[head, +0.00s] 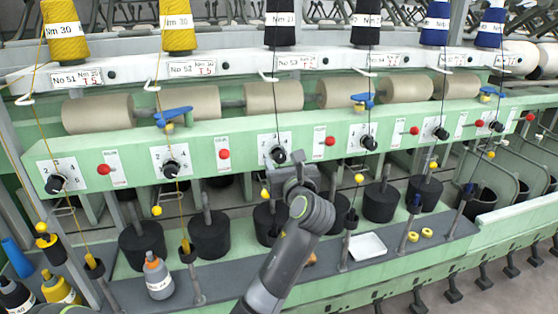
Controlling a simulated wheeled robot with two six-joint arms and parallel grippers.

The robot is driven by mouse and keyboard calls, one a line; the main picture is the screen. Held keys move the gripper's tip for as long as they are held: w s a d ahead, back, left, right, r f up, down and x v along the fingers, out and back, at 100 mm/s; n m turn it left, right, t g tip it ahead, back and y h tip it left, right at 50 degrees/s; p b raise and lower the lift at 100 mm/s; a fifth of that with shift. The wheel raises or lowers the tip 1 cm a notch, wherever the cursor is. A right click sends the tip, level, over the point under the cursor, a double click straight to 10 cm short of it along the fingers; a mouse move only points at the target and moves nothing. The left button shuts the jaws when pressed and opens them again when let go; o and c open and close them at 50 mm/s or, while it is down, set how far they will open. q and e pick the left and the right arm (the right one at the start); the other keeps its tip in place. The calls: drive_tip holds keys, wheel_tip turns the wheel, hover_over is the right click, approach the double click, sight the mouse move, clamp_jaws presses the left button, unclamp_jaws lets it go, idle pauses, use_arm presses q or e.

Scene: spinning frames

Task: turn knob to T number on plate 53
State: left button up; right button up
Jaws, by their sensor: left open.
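The plate marked No 53 (296,62) is on the white rail, right of centre; its small red T number is too small to read surely. Below it, on the green beam, a white dial plate (284,142) carries a black knob (277,155) with a pale pointer mark. My left gripper (286,166) is just below and in front of this knob, open. Its jaws are small and dark here, and I cannot tell whether they touch the knob. The lower edge of the dial is partly hidden by the gripper. My right gripper is not in view.
Similar knobs sit left (171,168) and right (368,142) along the beam. A red button (223,154) and yellow balls on threads are close by. Black spindle pots (209,235) stand below, with a white tray (368,245) on the lower shelf.

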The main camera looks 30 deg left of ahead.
use_arm(q)
drive_tip(key=shift+w+a, duration=0.1)
drive_tip(key=shift+r, duration=0.1)
drive_tip(key=shift+c, duration=0.3)
drive_tip(key=c, duration=0.9)
